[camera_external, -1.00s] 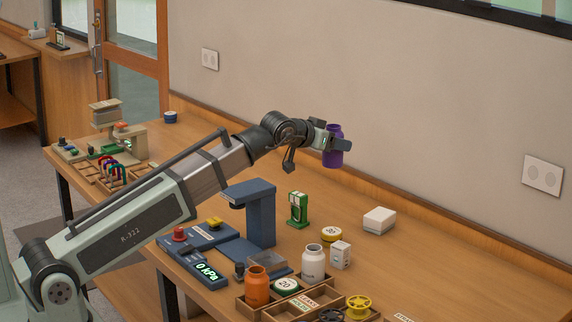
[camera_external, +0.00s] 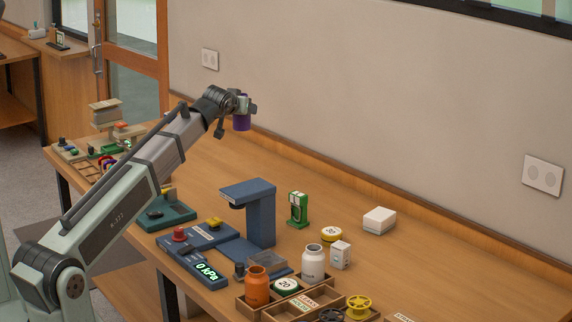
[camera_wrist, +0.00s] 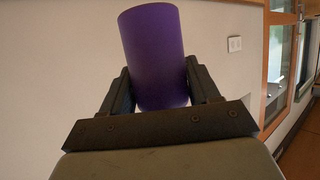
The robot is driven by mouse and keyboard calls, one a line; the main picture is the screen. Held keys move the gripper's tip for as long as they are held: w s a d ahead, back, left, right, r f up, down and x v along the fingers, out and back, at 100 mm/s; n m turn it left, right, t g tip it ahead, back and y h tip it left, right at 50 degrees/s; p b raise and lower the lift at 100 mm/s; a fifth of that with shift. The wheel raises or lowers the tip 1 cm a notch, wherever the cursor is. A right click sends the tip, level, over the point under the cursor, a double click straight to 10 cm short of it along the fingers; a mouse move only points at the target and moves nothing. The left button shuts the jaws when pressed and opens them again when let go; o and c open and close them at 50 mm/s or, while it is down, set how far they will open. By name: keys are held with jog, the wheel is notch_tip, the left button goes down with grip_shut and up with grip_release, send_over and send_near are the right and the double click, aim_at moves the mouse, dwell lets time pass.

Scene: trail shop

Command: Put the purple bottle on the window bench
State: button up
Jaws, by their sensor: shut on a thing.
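The purple bottle (camera_external: 241,123) is held in the air above the back left part of the workbench, near the wall. My gripper (camera_external: 243,106) is shut on it and partly covers it in the external view. In the wrist view the bottle (camera_wrist: 155,55) sits between the two dark fingers of my gripper (camera_wrist: 162,90), which press on its sides. A wooden bench by the window and door (camera_external: 72,50) stands at the far left, beyond the main workbench; I take it for the window bench. Small items stand on it.
The workbench (camera_external: 400,265) holds a blue press (camera_external: 250,205), a white bottle (camera_external: 313,263), an orange bottle (camera_external: 257,287) and a white box (camera_external: 379,220). A beige stacked device (camera_external: 106,115) stands at its left end. A door (camera_external: 133,65) is beside the far bench.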

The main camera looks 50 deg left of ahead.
jog(key=s+a+n+g+y, duration=0.1)
jog(key=s+a+n, duration=0.1)
jog(key=s+a, duration=0.5)
jog(key=s+a+n+g+y, duration=0.1)
jog(key=s+a+g+y, duration=0.1)
jog(key=a, duration=0.9)
jog(key=s+a+n+g+y, duration=0.15)
jog(key=s+a, duration=0.35)
jog(key=a, duration=0.5)
jog(key=s+a+n+g+y, duration=0.1)
jog(key=s+a+n+g, duration=0.3)
jog(key=s+a, duration=1.5)
jog(key=shift+s+d+f, duration=0.1)
jog(key=shift+s+f, duration=0.05)
jog(key=shift+f, duration=3.1)
jog(key=shift+s+d+f, duration=0.1)
jog(key=shift+s+f, duration=0.1)
jog(key=shift+f, duration=3.1)
jog(key=shift+s+f, duration=0.15)
jog(key=shift+f, duration=3.1)
jog(key=shift+f, duration=0.35)
jog(key=o, duration=1.4)
jog(key=shift+c, duration=0.2)
